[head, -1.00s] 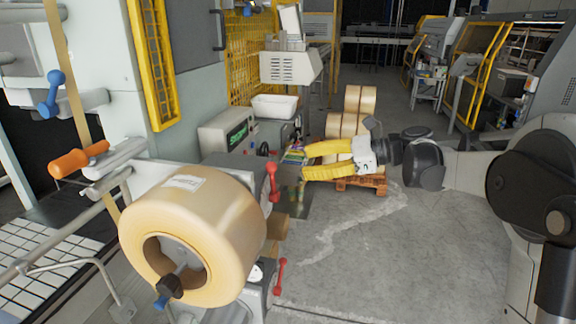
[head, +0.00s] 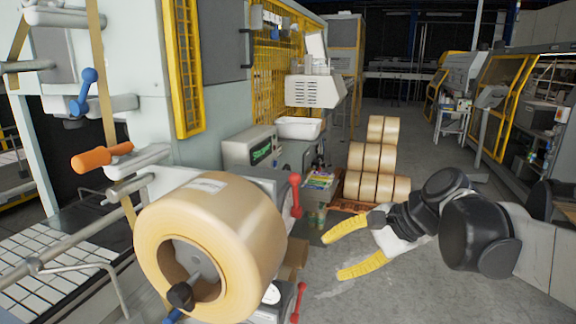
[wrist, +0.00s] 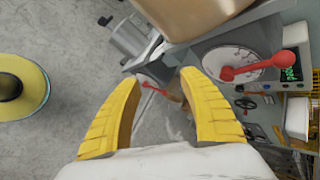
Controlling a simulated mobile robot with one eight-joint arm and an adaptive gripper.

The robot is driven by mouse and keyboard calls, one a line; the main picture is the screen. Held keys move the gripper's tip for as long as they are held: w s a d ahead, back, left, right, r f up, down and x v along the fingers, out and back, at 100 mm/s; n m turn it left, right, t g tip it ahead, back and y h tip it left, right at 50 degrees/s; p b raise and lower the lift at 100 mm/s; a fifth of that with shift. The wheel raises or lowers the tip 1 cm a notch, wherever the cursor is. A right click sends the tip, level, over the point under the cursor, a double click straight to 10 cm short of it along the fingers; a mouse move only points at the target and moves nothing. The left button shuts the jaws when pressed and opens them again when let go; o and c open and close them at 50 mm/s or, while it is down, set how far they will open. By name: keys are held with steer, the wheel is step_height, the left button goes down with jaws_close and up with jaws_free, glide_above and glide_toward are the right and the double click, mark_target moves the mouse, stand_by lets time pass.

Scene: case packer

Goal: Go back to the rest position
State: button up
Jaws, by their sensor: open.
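My gripper (head: 352,253) has two yellow fingers spread wide apart with nothing between them. In the head view it hangs over the grey floor, right of the large tape roll (head: 215,235) on the machine and in front of the stacked tape rolls. In the wrist view my gripper (wrist: 157,112) is also open and empty, with the machine's red-knobbed levers beyond the fingers. My arm reaches in from the right edge of the head view.
A control box (head: 250,147) and a white bin (head: 299,128) are on the machine's side. A red-knobbed lever (head: 295,194) juts out near the tape roll. Open floor lies to the right.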

steer(key=s+d+f+n+t+h+b, duration=0.1)
steer(key=s+d+f+n+h+b, duration=0.2)
steer(key=s+f, duration=0.4)
steer(key=s+d+f+n+t+h+b, duration=0.1)
steer(key=s+d+f+n+h+b, duration=0.3)
steer(key=s+f+n, duration=0.4)
step_height(320, 180, down, 3)
steer(key=shift+s+d+r+n, duration=0.1)
steer(key=shift+s+d+n, duration=0.2)
steer(key=shift+d, duration=0.2)
